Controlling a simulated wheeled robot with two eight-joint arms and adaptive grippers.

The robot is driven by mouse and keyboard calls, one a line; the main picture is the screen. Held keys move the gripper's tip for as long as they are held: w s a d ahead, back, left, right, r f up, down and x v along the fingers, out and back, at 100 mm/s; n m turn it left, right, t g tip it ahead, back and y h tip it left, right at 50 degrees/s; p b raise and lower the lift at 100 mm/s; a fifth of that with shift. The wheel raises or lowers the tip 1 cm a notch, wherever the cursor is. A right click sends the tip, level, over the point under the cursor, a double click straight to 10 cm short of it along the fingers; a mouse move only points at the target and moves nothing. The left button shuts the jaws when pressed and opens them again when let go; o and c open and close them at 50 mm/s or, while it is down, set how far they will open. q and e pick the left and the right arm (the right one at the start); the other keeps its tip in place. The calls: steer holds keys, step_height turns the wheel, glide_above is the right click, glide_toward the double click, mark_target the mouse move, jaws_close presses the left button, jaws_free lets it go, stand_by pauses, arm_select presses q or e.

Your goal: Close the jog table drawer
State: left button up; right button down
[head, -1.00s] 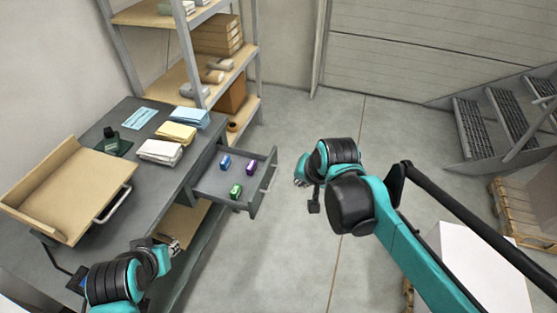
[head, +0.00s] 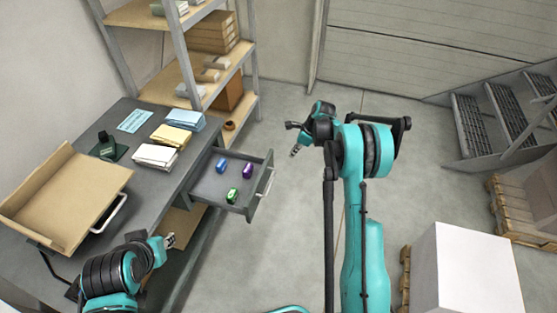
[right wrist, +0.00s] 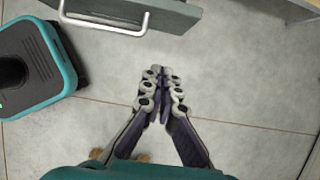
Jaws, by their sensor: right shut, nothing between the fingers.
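The jog table (head: 158,190) stands at the left with its drawer (head: 216,188) pulled out. A blue ink unit (head: 221,166), a purple one (head: 247,171) and a green one (head: 232,195) lie inside the drawer. The drawer's bar handle (head: 267,183) faces right. My right gripper (head: 295,151) is shut and empty, apart from the drawer, to the right of its far corner. In the right wrist view the shut fingers (right wrist: 161,72) are below the drawer front (right wrist: 178,10) and right of its handle (right wrist: 105,28). My left gripper (head: 170,240) is by the table's front edge; its fingers are too small to read.
A wooden tray (head: 70,205), paper stacks (head: 170,137) and a stamp-like item (head: 107,148) lie on the table. A shelf rack (head: 215,75) stands behind. The floor right of the drawer is open. A white box (head: 465,270) and metal stairs (head: 490,120) are at the right.

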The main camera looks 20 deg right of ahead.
steer(key=w+a+f+b, duration=0.4)
steer(key=a+f, duration=0.2)
steer(key=f, duration=0.3)
steer(key=shift+w+a+f+b, duration=0.15)
steer(key=shift+w+b, duration=0.05)
steer(key=shift+b, duration=0.1)
